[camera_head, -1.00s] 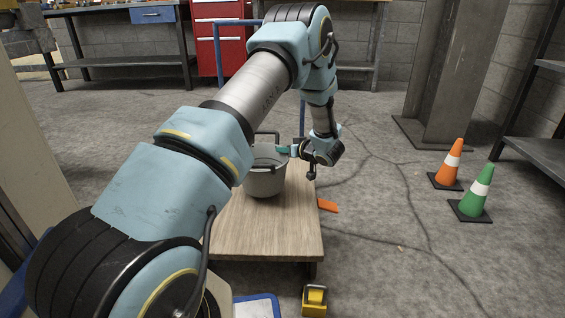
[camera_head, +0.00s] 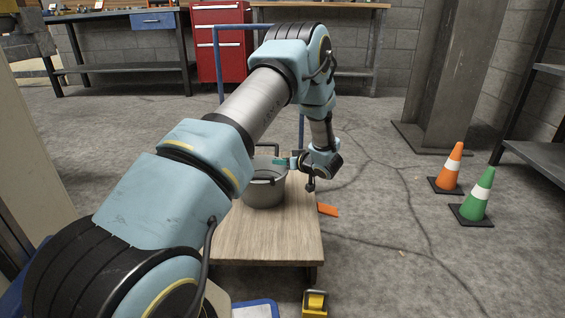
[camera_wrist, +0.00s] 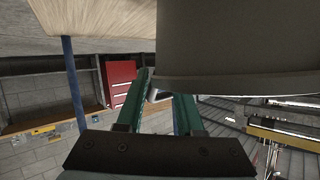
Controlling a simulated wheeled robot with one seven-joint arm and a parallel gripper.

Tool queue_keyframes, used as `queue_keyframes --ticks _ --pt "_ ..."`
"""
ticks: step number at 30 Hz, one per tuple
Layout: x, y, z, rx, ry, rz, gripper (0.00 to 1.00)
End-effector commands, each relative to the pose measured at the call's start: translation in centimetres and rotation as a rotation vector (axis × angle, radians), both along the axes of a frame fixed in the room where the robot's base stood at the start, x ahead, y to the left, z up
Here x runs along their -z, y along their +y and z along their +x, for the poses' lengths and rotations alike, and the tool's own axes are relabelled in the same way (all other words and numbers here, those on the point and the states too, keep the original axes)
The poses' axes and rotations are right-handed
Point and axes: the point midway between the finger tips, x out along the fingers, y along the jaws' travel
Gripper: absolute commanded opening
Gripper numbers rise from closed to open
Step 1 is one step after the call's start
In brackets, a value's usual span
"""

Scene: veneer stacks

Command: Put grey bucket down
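The grey bucket (camera_head: 265,192) is upright over the wooden top (camera_head: 262,235) of a low cart, at its middle. I cannot tell for sure whether its base touches the wood. My gripper (camera_head: 282,162), with teal fingers, is at the bucket's right side near the rim. In the wrist view the bucket (camera_wrist: 235,50) fills the upper right, and the green fingers (camera_wrist: 158,98) are on either side of a small grey part at its edge, so they appear shut on it.
An orange cone (camera_head: 449,170) and a green cone (camera_head: 478,198) stand on the floor at right. An orange piece (camera_head: 328,210) lies beside the cart, and a yellow item (camera_head: 315,303) is in front. A red cabinet (camera_head: 220,40) stands behind. The wooden top's front is clear.

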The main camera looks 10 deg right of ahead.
Motion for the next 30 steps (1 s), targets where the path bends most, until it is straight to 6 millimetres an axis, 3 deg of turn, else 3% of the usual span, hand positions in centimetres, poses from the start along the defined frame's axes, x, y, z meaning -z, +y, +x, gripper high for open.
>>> queue_keyframes --ticks 7,21,30 --pt "-0.8 -0.5 -0.9 0.002 0.001 0.000 0.36" --pt "-4.4 -4.3 -8.3 0.003 0.001 0.001 0.36" --pt "-4.9 -5.0 -9.9 0.001 0.000 0.000 0.36"
